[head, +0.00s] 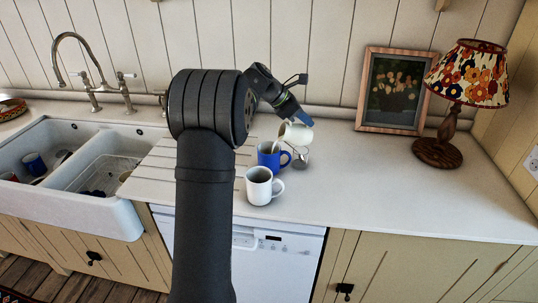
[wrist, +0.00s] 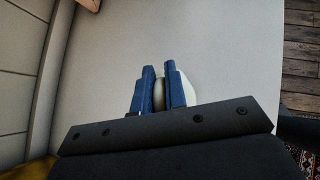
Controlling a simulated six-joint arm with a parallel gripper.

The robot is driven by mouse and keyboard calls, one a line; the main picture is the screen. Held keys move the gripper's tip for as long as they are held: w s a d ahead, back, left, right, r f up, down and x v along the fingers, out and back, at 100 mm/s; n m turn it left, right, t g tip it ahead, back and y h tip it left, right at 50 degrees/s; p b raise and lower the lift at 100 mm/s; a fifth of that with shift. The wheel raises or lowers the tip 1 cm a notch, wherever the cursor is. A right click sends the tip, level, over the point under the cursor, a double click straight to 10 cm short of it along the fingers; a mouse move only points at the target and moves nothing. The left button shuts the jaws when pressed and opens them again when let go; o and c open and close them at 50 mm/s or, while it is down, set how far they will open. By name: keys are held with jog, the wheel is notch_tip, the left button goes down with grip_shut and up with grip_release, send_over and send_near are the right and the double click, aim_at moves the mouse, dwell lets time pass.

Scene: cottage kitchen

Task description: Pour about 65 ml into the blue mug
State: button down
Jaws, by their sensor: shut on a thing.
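The blue mug (head: 268,160) stands upright on the counter in the head view, its handle to the right. A cream jug (head: 299,134) is held above it, slightly right, tilted with its spout side toward the mug. A thin pale streak runs from the jug into the mug's mouth. The mug's fill level cannot be made out.
A white mug (head: 258,188) stands just in front of the blue mug. A small clear or metallic object (head: 300,160) sits right of it, hard to identify. A lamp (head: 438,150) and framed picture (head: 391,90) stand at the back right. The sink (head: 125,215) is left.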

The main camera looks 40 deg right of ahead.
jog(key=shift+w+a+r+h+p, duration=0.4)
jog(key=shift+a+r+h+p, duration=0.1)
jog(key=shift+a+h+p, duration=0.2)
dwell(0.6)
jog(key=shift+s+d+f, duration=0.1)
jog(key=shift+s+d, duration=0.05)
jog(key=shift+d, duration=0.05)
jog(key=d+f+y, duration=0.1)
jog(key=s+d+y, duration=0.1)
jog(key=shift+f+t+y, duration=0.3)
jog(key=shift+f+t, duration=0.1)
jog(key=shift+d+t+y, duration=0.1)
jog(key=shift+t+y, duration=0.2)
jog(key=shift+y, duration=0.3)
jog(key=shift+s+d+t+y+b, duration=0.2)
jog(key=shift+d+t+y+b, duration=0.25)
jog(key=shift+y, duration=0.35)
jog(key=shift+f+y, duration=0.4)
jog(key=shift+y, duration=0.1)
jog(key=shift+s+d+f, duration=0.1)
jog(key=shift+d, duration=0.05)
jog(key=s+d+f+t+y+b, duration=0.2)
jog(key=d+f+t+y+b, duration=0.2)
jog(key=y, duration=0.3)
jog(key=shift+d+f, duration=0.25)
jog(key=shift+d, duration=0.05)
